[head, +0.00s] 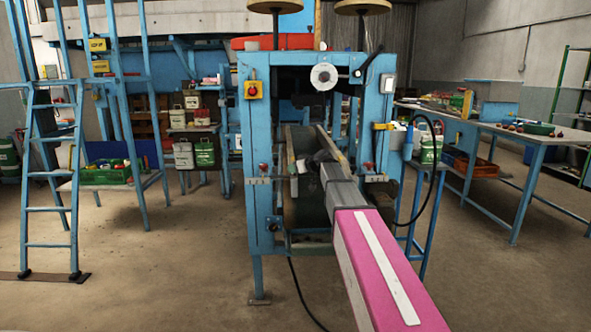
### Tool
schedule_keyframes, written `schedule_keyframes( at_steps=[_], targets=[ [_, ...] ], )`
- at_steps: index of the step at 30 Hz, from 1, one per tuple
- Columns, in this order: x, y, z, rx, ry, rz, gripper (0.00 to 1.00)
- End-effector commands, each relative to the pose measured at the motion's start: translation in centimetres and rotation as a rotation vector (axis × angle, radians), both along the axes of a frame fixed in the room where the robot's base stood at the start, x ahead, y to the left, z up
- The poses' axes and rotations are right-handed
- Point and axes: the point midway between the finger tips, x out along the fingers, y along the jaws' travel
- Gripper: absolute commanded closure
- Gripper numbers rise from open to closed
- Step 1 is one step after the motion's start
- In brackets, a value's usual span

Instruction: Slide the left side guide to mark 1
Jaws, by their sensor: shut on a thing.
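The left side guide (291,152) is a narrow upright tan strip at the left of the dark belt opening in the blue machine. The right side guide (335,146) runs along the opening's other side. My gripper (303,166) is at the near end of the left guide and is shut on it; my own wrist hides part of the contact. A pale scale plate (258,181) with a red-topped knob (262,170) sits on the left post. A similar plate (376,178) is on the right post. The mark numbers are too small to read.
The blue machine frame (254,130) stands around the opening, with a black cable hanging at its right. A blue ladder (49,170) stands at the left and a workbench (510,130) at the right. Open concrete floor lies in front on the left.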

Motion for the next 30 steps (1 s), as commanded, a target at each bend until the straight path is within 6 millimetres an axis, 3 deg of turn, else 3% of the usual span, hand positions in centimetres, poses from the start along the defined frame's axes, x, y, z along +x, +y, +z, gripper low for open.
schedule_keyframes(
  at_steps=[11, 20, 21, 23, 30],
  targets=[
    [0.2, 5.9, 0.0, 0.0, 0.0, 0.004, 1.0],
    [0.2, 6.5, 0.0, 0.004, 0.002, 0.005, 1.0],
    [0.2, 6.5, 0.0, 0.004, 0.002, 0.005, 0.61],
    [0.2, 6.5, 0.0, 0.004, 0.002, 0.005, 0.45],
    [0.2, 6.3, 0.0, 0.002, 0.001, 0.002, 0.45]
  ],
)
